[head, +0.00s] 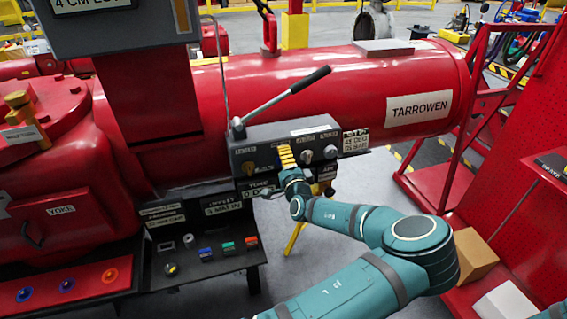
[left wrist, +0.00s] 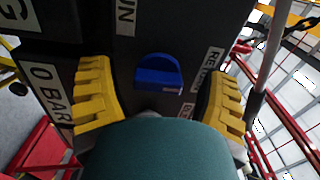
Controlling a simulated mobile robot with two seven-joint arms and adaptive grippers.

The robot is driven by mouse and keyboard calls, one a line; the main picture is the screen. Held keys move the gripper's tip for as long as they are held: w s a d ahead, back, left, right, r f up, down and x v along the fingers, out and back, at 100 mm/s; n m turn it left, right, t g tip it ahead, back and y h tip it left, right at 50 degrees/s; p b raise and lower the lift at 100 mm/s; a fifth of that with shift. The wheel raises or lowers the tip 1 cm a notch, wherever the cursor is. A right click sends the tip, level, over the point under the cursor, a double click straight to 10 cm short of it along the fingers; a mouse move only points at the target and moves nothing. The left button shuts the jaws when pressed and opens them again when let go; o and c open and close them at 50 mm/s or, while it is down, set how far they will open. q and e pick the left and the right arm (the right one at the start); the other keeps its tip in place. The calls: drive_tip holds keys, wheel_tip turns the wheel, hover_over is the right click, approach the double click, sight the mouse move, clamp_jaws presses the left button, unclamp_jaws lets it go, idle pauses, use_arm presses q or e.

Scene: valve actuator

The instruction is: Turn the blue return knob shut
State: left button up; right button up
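The blue return knob (left wrist: 158,72) shows in the left wrist view on the dark panel face, with a partly covered label starting "RE" to its right. My left gripper (left wrist: 157,80) is open, one yellow finger on each side of the knob with clear gaps between. In the head view my left gripper (head: 287,158) is at the front of the grey control box (head: 262,140) and hides the blue knob. Whether the fingers reach past the knob's face I cannot tell. My right gripper is not in view.
A yellowish knob (head: 248,168) and a pale knob (head: 307,156) flank the gripper. A lever with a black handle (head: 302,80) rises from the box. A red cylinder (head: 330,90) lies behind. A black shelf (head: 208,268) is below left, a red cart (head: 500,220) at right.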

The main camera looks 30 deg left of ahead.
use_arm(q)
drive_tip(key=shift+s, duration=0.1)
drive_tip(key=v, duration=1.2)
drive_tip(key=shift+f, duration=0.15)
drive_tip(key=s+f+n+g+h, duration=0.2)
drive_tip(key=s+f+g+h, duration=0.15)
drive_tip(key=s+f, duration=0.55)
drive_tip(key=s+f+n+g+h, duration=0.25)
drive_tip(key=s+f+g, duration=0.2)
drive_tip(key=f, duration=0.75)
drive_tip(key=s+d+f+n+g+h, duration=0.2)
drive_tip(key=s+d+f+n+h, duration=0.15)
drive_tip(key=s+d+h, duration=0.45)
drive_tip(key=w+d+r+n+h, duration=0.1)
drive_tip(key=w+d+r+h, duration=0.1)
drive_tip(key=d+r, duration=0.4)
drive_tip(key=d+h, duration=0.1)
drive_tip(key=d, duration=0.4)
drive_tip(key=shift+h, duration=0.3)
